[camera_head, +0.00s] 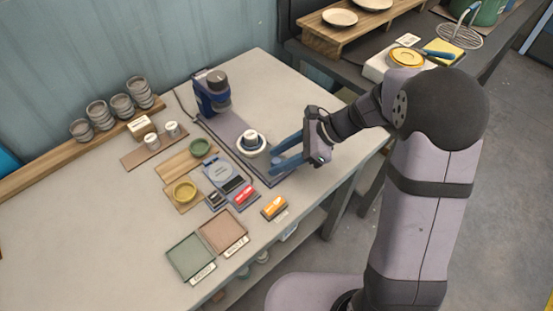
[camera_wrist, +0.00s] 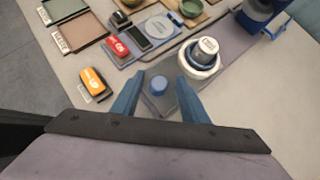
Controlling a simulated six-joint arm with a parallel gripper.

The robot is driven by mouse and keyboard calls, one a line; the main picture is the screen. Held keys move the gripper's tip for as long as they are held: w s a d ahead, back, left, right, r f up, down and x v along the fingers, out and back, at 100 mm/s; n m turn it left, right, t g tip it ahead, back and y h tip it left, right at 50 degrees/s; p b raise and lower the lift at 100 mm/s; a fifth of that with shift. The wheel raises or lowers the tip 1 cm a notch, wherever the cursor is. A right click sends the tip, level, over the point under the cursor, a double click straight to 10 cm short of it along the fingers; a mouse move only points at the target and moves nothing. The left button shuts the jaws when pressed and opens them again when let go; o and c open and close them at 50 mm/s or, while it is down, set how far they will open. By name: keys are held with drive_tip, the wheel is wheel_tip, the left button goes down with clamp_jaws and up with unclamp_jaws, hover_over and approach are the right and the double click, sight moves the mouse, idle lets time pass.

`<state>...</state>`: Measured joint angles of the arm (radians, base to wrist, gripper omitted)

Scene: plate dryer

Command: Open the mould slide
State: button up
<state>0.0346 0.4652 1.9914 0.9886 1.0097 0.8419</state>
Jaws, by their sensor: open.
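The mould slide is a flat grey-purple plate (camera_head: 228,128) running from a blue press (camera_head: 212,90) toward the table's front edge. A white ring-shaped mould (camera_head: 250,150) with a pale cap sits on it, also seen in the wrist view (camera_wrist: 199,68). A blue knob (camera_wrist: 158,84) stands at the slide's near end. My gripper (camera_head: 274,158) is open, and in the wrist view its two blue fingers (camera_wrist: 160,80) lie on either side of the knob. I cannot tell whether they touch it. The knob is hidden behind the fingers in the head view.
An orange block (camera_head: 274,207), a red block (camera_head: 245,195), a scale (camera_head: 224,173) and yellow (camera_head: 185,190) and green (camera_head: 200,148) dishes lie left of the slide. Two square trays (camera_head: 190,257) are at the front. Stacked cups (camera_head: 97,113) stand at the back left. The table right of the slide is clear.

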drive_tip(key=v, duration=0.6)
drive_tip(key=shift+b, duration=0.35)
drive_tip(key=s+d+f+n+h, duration=0.2)
drive_tip(key=s+d+n+h, duration=0.2)
drive_tip(key=s+d+n, duration=0.2)
drive_tip(key=s+d+f+n+h+p, duration=0.1)
drive_tip(key=s+d+f+n+h, duration=0.2)
drive_tip(key=s+n, duration=0.7)
drive_tip(key=d+n+h, duration=0.2)
drive_tip(key=d, duration=0.1)
drive_tip(key=shift+s+d+p, duration=0.15)
drive_tip(key=shift+d+p, duration=0.05)
drive_tip(key=shift+p, duration=0.1)
